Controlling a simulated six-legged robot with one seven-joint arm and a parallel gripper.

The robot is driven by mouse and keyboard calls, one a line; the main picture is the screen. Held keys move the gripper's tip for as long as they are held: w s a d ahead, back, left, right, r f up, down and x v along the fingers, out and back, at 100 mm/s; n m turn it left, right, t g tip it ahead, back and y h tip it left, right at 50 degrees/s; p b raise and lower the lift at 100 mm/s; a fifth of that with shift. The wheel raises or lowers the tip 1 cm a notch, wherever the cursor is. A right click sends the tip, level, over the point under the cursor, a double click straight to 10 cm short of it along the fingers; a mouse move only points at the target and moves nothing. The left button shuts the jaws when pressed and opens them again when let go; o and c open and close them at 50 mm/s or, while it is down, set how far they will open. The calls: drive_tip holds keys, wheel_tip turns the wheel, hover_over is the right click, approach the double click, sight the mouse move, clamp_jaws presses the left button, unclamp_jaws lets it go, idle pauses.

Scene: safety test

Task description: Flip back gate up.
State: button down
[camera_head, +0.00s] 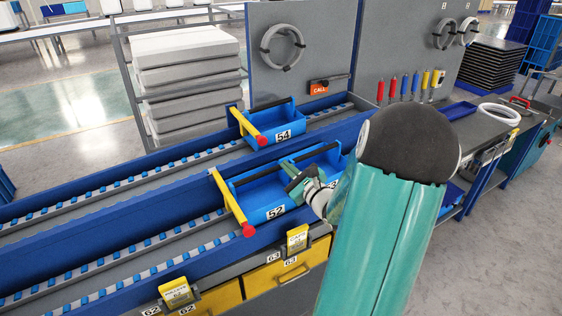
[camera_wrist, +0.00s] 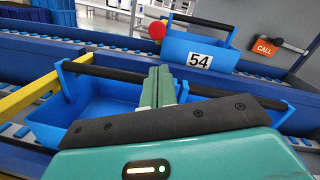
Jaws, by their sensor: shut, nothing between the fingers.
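The back gate (camera_head: 248,124) is a yellow bar with a red knob at its near end. It lies down across the back conveyor lane, just left of the blue box 54 (camera_head: 284,131). Its red knob (camera_wrist: 157,30) shows beyond my fingers in the wrist view. The front gate (camera_head: 230,198), a like yellow bar with a red knob, lies across the front lane left of the blue box 52 (camera_head: 262,190). My gripper (camera_head: 292,172) is over the front boxes, right of both gates and apart from the back gate. Its fingers (camera_wrist: 163,82) are shut and empty.
Another blue box (camera_head: 322,155) stands behind my gripper, partly hidden. The boxes have raised black handles, one close to my fingers (camera_wrist: 110,72). An orange CALL sign (camera_head: 319,87) and a grey panel (camera_head: 300,40) stand behind the back lane. Both lanes are clear left of the gates.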

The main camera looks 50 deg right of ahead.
drive_tip(key=w+d, duration=0.1)
drive_tip(key=w, duration=0.7)
drive_tip(key=shift+w+d+r, duration=0.3)
drive_tip(key=shift+w+d, duration=0.05)
drive_tip(key=shift+r, duration=0.15)
